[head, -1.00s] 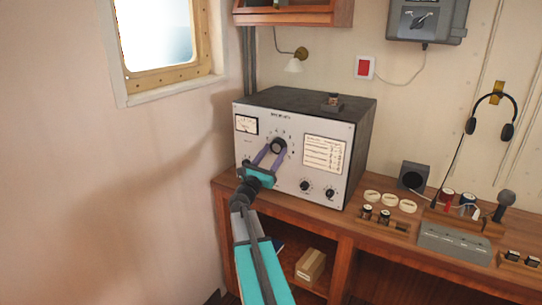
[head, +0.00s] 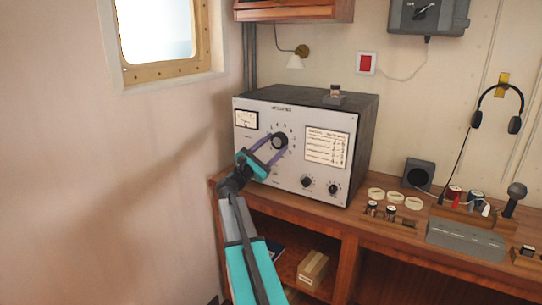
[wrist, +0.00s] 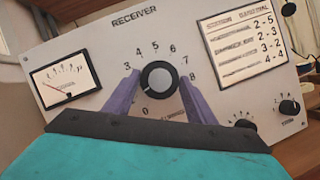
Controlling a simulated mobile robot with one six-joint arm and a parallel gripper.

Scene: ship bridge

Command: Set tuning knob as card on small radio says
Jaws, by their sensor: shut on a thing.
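The tuning knob (wrist: 160,78) is a round dark knob with a grey face on the front panel of the grey receiver (head: 262,180). Numbers run around it, from 0 at lower left over the top to 8 at right. A white card (head: 326,146) on the panel carries rows ending in number pairs such as 2-5 and 4-4; the row names are blurred.
A meter (wrist: 65,80) is left of the knob. Two small knobs (head: 307,182) sit low on the panel. A small object (head: 335,94) stands on the receiver. Pale discs, a speaker (head: 418,175) and a headset (head: 497,105) are to the right. A wall stands close on the left.

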